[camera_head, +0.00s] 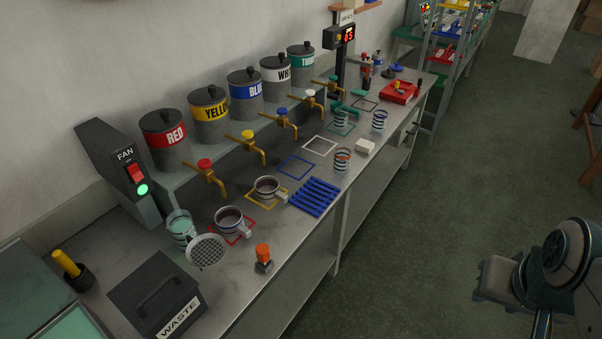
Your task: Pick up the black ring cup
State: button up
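Several banded cups stand on the long grey bench. One with dark bands (379,121) is near the bench's front edge, toward the far end. A second, with an orange-red rim (342,160), stands nearer. A third, with a green tint (342,119), stands on a green outlined square. At this size I cannot tell for sure which one is the black ring cup; the dark-banded one looks closest. Part of my arm shows at the lower right, over the floor and well apart from the bench. My gripper's fingertips do not show.
Two handled cups (230,222) (268,188) stand on red and yellow squares under the taps. A blue slatted rack (314,197), white block (365,146) and red tray (399,92) lie on the bench. A waste box (157,294) is at near left. The floor (430,220) alongside is clear.

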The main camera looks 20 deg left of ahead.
aim_at(267, 188)
jog(key=u, duration=0.3)
jog(key=i, duration=0.85)
jog(key=u, duration=1.15)
jog(key=i, duration=0.45)
jog(key=u, duration=0.45)
